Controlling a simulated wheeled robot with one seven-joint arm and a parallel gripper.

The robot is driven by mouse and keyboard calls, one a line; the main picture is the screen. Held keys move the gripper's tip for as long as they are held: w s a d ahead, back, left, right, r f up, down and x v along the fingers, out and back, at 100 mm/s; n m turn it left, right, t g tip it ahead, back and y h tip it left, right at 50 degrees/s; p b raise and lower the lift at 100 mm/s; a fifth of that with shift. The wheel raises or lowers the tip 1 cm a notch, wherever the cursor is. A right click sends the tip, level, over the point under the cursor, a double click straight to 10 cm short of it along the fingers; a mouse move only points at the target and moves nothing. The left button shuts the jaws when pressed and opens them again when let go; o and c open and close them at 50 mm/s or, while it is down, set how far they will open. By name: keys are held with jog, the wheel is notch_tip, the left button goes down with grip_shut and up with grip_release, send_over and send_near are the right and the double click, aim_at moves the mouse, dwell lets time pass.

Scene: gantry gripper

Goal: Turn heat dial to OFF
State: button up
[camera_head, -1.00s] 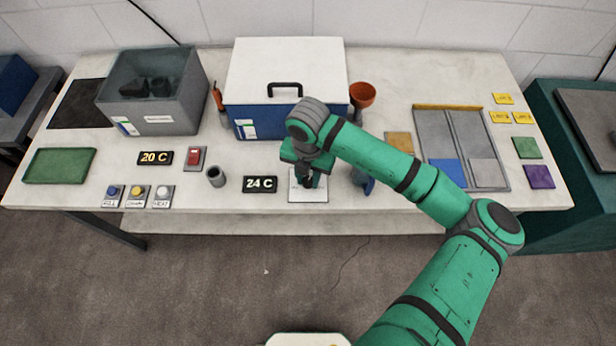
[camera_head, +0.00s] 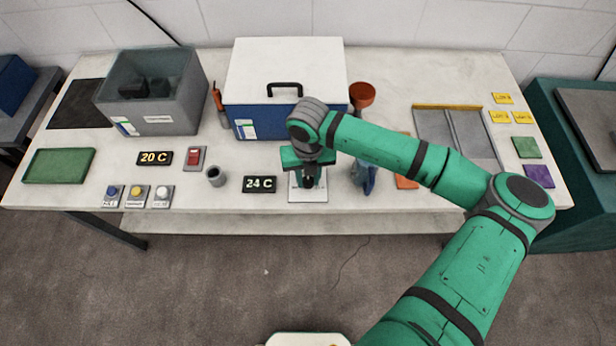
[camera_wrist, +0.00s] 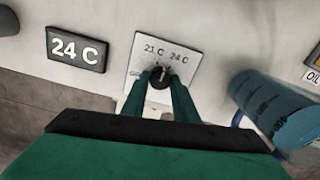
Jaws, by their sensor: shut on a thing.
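The heat dial is a small black knob (camera_wrist: 160,78) on a white plate (camera_wrist: 185,45) marked 21 C and 24 C. A further label at the plate's left is too small and partly covered to read. My gripper (camera_wrist: 161,84) is shut on the knob, one green finger on each side. In the head view my gripper (camera_head: 308,185) points down over the plate (camera_head: 320,196) near the table's front edge and hides the knob. The knob's pointer direction cannot be told. The black display (camera_head: 259,184) left of the plate reads 24 C, also in the wrist view (camera_wrist: 76,49).
A blue cylindrical thing (camera_wrist: 280,110) stands close right of the plate. A grey cup (camera_head: 216,176) stands left of the display. A white-lidded blue box (camera_head: 285,70) is behind my gripper. A second display (camera_head: 155,158) reads 20 C. Several push buttons sit at front left.

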jog(key=n, duration=0.4)
jog(key=shift+w+d+n, duration=0.1)
jog(key=shift+n, duration=0.2)
jog(key=n, duration=0.4)
jog(key=shift+n, duration=0.3)
jog(key=n, duration=0.2)
jog(key=shift+w+n, duration=0.1)
jog(key=shift+n, duration=0.3)
jog(key=n, duration=0.3)
jog(key=shift+n, duration=1.5)
jog(key=shift+w+n, duration=0.1)
jog(key=shift+n, duration=0.2)
jog(key=shift+d, duration=0.1)
